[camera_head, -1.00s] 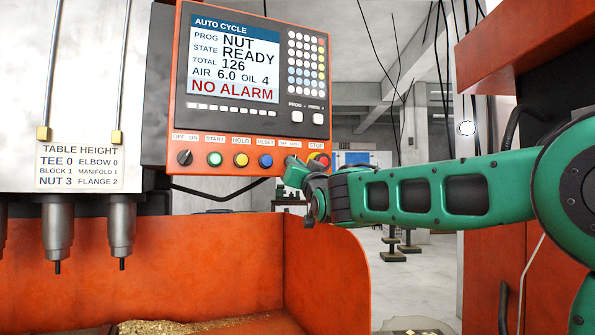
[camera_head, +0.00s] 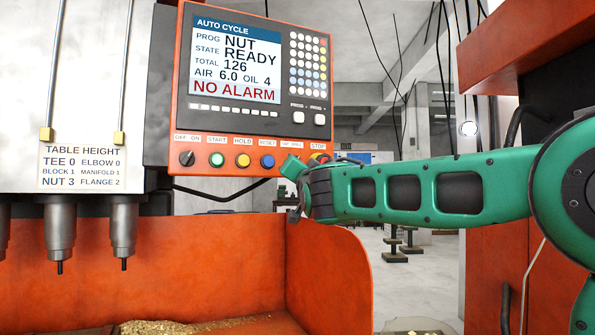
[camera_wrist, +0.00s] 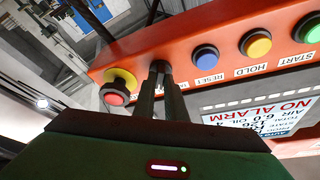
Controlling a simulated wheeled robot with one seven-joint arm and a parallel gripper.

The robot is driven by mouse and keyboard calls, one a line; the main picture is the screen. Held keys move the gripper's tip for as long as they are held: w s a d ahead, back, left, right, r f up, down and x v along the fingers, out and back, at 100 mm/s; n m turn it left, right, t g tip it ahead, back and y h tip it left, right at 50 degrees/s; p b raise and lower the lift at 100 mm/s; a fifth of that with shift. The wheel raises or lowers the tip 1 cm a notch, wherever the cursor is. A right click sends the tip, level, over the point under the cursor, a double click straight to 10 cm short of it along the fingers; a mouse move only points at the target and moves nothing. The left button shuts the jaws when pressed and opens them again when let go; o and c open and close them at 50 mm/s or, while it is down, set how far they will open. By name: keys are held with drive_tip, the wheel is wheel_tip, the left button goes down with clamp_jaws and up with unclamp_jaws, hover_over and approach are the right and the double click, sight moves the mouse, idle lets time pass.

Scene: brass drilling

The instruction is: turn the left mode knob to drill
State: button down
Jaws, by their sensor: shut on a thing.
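The mode knob (camera_wrist: 160,66) is a small dark knob on the orange control panel, between the blue RESET button and the red STOP button. In the wrist view my gripper (camera_wrist: 159,80) is shut on it, and the fingers hide most of it. Its pointer and the side it is turned to cannot be made out. In the head view my gripper (camera_head: 291,167) reaches the panel's lower right from the right, below a small label that seems to read TAP DRILL (camera_head: 291,144). My green wrist covers the knob there.
The blue RESET button (camera_wrist: 205,58) and the red STOP button (camera_wrist: 117,90) with its yellow collar sit close on either side of my fingers. A black OFF/ON knob (camera_head: 187,158) is at the panel's left. The screen (camera_head: 235,60) reads READY and NO ALARM.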

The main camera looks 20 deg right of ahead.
drive_tip(key=c, duration=1.8)
unclamp_jaws()
drive_tip(key=shift+d, duration=0.1)
drive_tip(key=v, duration=1)
drive_tip(key=shift+s, duration=0.3)
drive_tip(key=shift+f, duration=0.2)
